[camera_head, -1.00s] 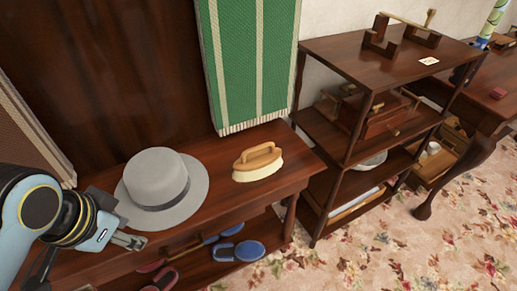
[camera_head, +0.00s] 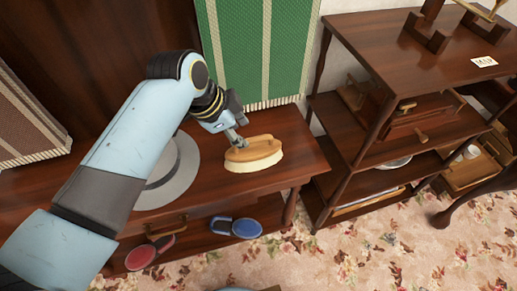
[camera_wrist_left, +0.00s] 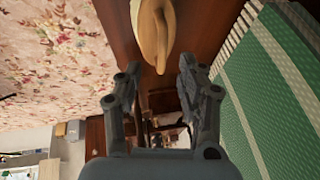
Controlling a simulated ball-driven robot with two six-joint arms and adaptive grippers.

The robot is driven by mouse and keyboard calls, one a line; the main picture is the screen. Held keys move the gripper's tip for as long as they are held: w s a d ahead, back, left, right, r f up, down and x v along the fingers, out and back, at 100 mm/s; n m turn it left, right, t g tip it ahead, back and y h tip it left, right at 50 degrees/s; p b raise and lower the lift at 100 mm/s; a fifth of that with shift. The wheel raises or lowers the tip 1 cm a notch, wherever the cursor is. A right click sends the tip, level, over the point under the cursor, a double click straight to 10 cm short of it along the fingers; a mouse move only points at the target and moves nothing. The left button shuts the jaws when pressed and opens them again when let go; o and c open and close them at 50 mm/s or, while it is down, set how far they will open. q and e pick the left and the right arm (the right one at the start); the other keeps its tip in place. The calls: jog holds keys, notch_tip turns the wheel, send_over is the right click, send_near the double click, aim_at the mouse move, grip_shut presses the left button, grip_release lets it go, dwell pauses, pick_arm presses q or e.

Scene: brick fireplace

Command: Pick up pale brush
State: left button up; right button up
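The pale brush (camera_head: 254,155) has a light wooden back with a handle and cream bristles. It lies bristles down on the dark wooden table (camera_head: 300,165), right of the grey hat. My left gripper (camera_head: 240,142) is at the brush's left end, close above its handle; contact cannot be told. In the left wrist view the brush (camera_wrist_left: 155,30) shows at the top, ahead of the fingers. The left gripper (camera_wrist_left: 157,80) is open there, with nothing between its fingertips. My right gripper is not in view.
A grey hat (camera_head: 178,180) sits under my left arm, partly hidden. A green striped cloth (camera_head: 262,50) hangs behind the brush. A dark shelf unit (camera_head: 400,60) stands at the right.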

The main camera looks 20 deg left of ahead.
aim_at(248, 139)
pick_arm(q)
jog(key=shift+x, duration=0.9)
jog(key=x, duration=0.4)
jog(key=shift+w+f, duration=0.15)
jog(key=shift+w, duration=0.05)
jog(key=shift+w+f, duration=0.15)
jog(key=shift+f, duration=0.25)
jog(key=c, duration=0.5)
grip_shut()
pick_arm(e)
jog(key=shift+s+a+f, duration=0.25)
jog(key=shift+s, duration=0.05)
pick_arm(q)
jog(key=shift+r, duration=0.1)
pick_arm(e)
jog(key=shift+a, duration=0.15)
